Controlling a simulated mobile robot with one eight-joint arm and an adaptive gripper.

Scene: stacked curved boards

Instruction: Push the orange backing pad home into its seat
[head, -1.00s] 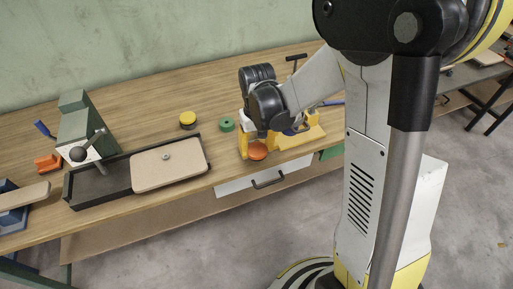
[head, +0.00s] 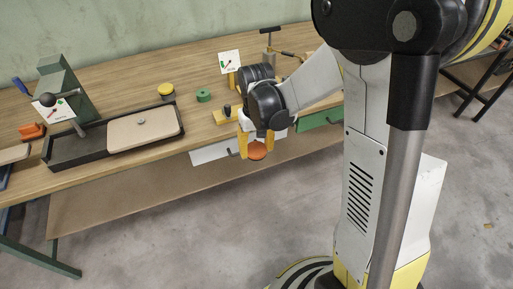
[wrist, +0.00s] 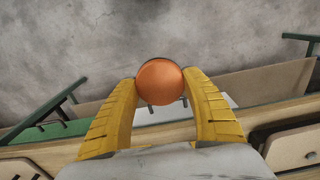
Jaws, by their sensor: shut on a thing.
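The orange backing pad (head: 257,150) is a round disc held between the yellow fingers of my gripper (head: 257,146), out in front of the bench's front edge. In the wrist view the pad (wrist: 160,82) sits between the two fingertips of my gripper (wrist: 161,84), its round face toward the camera, with grey floor behind it. The fingers touch its left and right sides. I cannot tell which thing holds the pad's seat; a yellow block with a black knob (head: 227,108) stands on the bench behind my gripper, partly hidden by it.
The wooden bench (head: 200,75) carries a green ring (head: 204,95), a yellow-topped disc (head: 166,90), a black tray (head: 70,150) with a tan board (head: 145,130), and a green lever press (head: 66,85). A white card (head: 230,62) stands at the back. Floor in front is clear.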

